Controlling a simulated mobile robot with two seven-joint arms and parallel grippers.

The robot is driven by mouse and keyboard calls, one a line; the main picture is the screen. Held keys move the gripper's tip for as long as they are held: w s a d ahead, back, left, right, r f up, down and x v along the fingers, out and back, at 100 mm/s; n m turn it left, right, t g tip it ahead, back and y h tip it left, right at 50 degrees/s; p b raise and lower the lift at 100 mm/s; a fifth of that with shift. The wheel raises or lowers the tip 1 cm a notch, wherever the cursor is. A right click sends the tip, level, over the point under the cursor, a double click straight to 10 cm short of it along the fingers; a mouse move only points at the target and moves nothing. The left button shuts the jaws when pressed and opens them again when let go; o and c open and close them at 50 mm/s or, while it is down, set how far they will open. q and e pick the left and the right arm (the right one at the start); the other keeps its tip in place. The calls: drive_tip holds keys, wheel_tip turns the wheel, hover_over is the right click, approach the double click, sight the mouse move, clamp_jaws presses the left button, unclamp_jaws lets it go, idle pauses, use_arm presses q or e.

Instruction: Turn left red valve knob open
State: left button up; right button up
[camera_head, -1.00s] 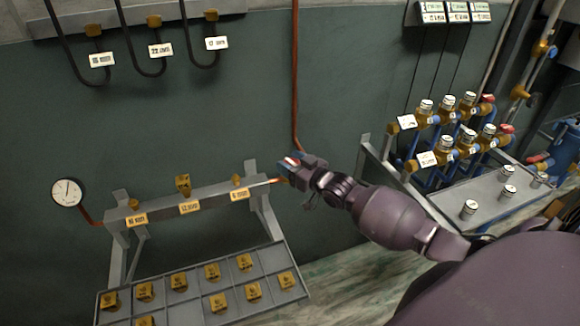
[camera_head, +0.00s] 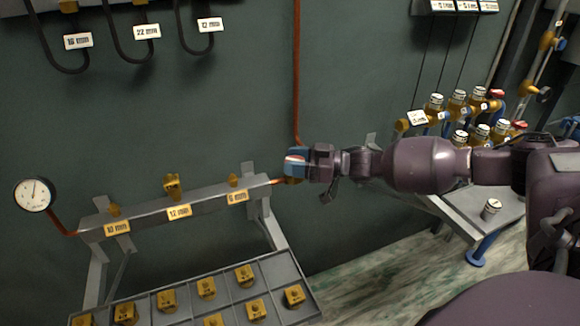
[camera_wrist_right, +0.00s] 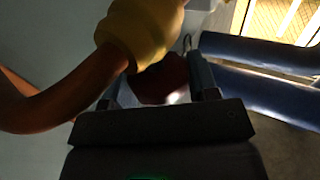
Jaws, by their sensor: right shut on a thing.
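The red valve knob (camera_head: 296,157) sits at the right end of the manifold bar, by the copper pipe; little of it shows in the head view. My right gripper (camera_head: 295,165) is at it, its arm coming in level from the right. In the right wrist view, the dark red knob (camera_wrist_right: 163,82) lies between the two fingers of the gripper (camera_wrist_right: 160,92), which is shut on it. Beside it are a brass fitting (camera_wrist_right: 138,32) and a copper pipe (camera_wrist_right: 55,102). The knob's turn angle cannot be told. My left gripper is not in view.
A pressure gauge (camera_head: 33,194) is at the left end of the manifold bar (camera_head: 155,212). A tray (camera_head: 284,268) of brass fittings lies below. A rack at the right carries several brass valves (camera_head: 458,108). Hoses (camera_head: 122,42) hang from the wall at upper left.

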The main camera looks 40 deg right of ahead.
drive_tip(key=n+g+y+b, duration=0.1)
drive_tip(key=f+n+g+y+b, duration=0.1)
drive_tip(key=g+b, duration=0.1)
drive_tip(key=shift+w+n+g+y, duration=0.1)
drive_tip(key=shift+n+g+y, duration=0.2)
drive_tip(key=n+g+y+b, duration=0.1)
drive_tip(key=n+g+b, duration=0.1)
drive_tip(key=g, duration=0.1)
drive_tip(key=shift+r+n+g+y, duration=0.1)
drive_tip(key=shift+n+g+y, duration=0.2)
drive_tip(key=shift+g, duration=0.1)
drive_tip(key=n+g, duration=0.1)
drive_tip(key=n+g+b, duration=0.1)
drive_tip(key=shift+r+g+y+b, duration=0.2)
drive_tip(key=shift+g+y+b, duration=0.1)
drive_tip(key=shift+g, duration=0.4)
use_arm(q)
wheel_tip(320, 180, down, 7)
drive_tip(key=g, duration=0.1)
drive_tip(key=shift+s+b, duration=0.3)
drive_tip(key=shift+b, duration=0.1)
use_arm(e)
drive_tip(key=shift+r+n+g, duration=0.25)
drive_tip(key=shift+n+g, duration=0.35)
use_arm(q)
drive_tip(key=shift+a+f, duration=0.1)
use_arm(e)
drive_tip(key=shift+r, duration=0.1)
